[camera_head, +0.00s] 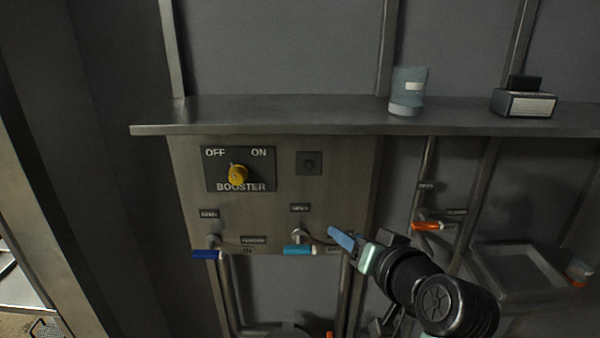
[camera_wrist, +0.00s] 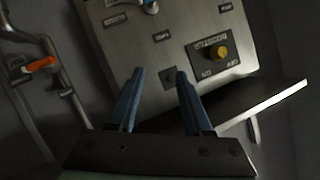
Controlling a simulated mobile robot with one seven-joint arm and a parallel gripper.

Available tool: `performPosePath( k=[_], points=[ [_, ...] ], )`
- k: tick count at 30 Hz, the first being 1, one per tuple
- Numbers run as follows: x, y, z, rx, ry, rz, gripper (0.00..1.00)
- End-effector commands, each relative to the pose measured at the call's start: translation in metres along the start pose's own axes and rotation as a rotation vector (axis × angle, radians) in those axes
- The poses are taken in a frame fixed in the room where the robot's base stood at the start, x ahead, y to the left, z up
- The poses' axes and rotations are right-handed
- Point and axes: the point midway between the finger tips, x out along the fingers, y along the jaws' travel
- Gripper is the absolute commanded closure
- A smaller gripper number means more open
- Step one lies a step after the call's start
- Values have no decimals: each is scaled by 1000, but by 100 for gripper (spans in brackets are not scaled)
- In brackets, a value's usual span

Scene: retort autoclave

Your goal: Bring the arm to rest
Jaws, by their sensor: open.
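My gripper (camera_head: 343,240) is in front of the lower right part of the metal control panel (camera_head: 340,185). In the wrist view, my gripper (camera_wrist: 158,88) shows its two blue fingers apart, with nothing between them. The fingers point toward the panel, which looks turned in that view. My arm comes in from the lower right in the head view. The yellow booster knob (camera_head: 238,174) sits on its dark plate, and it also shows in the wrist view (camera_wrist: 219,52).
A blue-handled valve (camera_head: 207,254) and a light-blue-handled valve (camera_head: 298,250) sit low on the panel. An orange-handled valve (camera_head: 427,226) is right. A shelf (camera_head: 260,112) juts out above, bearing a bluish cup (camera_head: 408,90) and a small box (camera_head: 524,102). A tray (camera_head: 515,270) is lower right.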

Motion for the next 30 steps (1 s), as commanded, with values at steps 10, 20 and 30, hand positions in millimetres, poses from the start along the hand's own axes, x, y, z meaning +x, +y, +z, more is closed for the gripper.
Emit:
performPosePath(
  k=[10, 20, 30],
  points=[
    [-132, -170, -158, -385, 729, 63, 50],
    [-269, -260, -191, -500, 1180, 43, 50],
    [-284, -266, -191, -508, 1225, 42, 50]
  ],
)
